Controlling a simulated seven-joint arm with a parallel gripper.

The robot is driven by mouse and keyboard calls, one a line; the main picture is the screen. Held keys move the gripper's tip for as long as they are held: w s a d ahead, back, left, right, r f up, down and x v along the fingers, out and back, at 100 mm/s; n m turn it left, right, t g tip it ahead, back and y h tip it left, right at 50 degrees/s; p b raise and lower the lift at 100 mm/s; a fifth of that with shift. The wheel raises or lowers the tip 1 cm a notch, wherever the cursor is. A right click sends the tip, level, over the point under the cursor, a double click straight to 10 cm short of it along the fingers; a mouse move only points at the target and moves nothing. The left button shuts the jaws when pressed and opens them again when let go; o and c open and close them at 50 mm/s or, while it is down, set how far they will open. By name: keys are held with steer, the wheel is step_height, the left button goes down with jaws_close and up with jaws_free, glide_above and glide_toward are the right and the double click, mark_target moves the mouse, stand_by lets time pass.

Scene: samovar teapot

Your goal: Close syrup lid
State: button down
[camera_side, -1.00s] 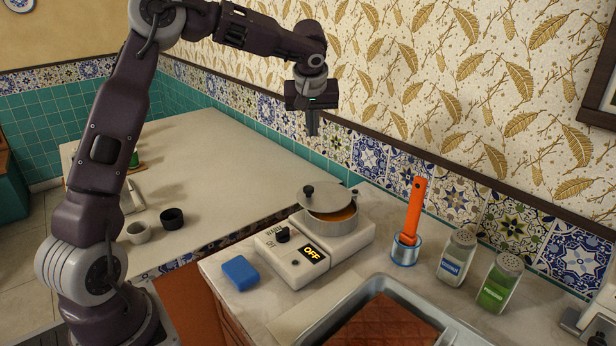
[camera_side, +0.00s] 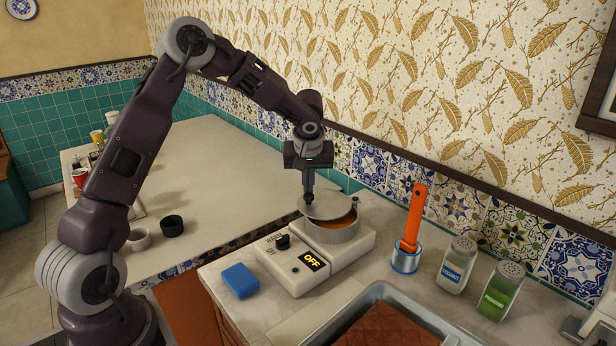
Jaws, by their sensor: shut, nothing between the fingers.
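The syrup pot (camera_side: 333,234) is a small metal pot on the white warmer. Its round metal lid (camera_side: 330,207) lies across the left and back part of the opening. Orange-brown syrup (camera_side: 345,220) shows at the right of the lid. My gripper (camera_side: 308,200) is shut and points down at the left side of the lid, at its dark knob. The fingertips appear to be at or touching the knob, which they mostly hide.
The warmer (camera_side: 291,272) shows OFF and has a black dial (camera_side: 283,241). A blue sponge (camera_side: 240,280) lies to its left. An orange-handled brush (camera_side: 412,218) stands in a metal cup (camera_side: 406,258) to the right. Two shakers (camera_side: 457,265) and a tray (camera_side: 438,318) are farther right and in front.

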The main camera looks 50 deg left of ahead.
mark_target(313, 210)
steer(key=shift+d, duration=0.1)
stand_by(0.3)
steer(key=shift+s+d+n+g, duration=0.3)
steer(key=shift+s+d+n, duration=0.35)
steer(key=shift+d+n, duration=0.4)
steer(key=shift+s+d+n+g+y, duration=0.15)
steer(key=shift+s+d+n+g, duration=0.1)
steer(key=shift+d+n, duration=0.4)
steer(key=shift+s+d+n+g+y, duration=0.15)
steer(key=shift+s+d+n, duration=0.05)
steer(key=shift+d+n, duration=0.35)
steer(key=shift+s+d, duration=0.2)
steer(key=shift+d, duration=0.45)
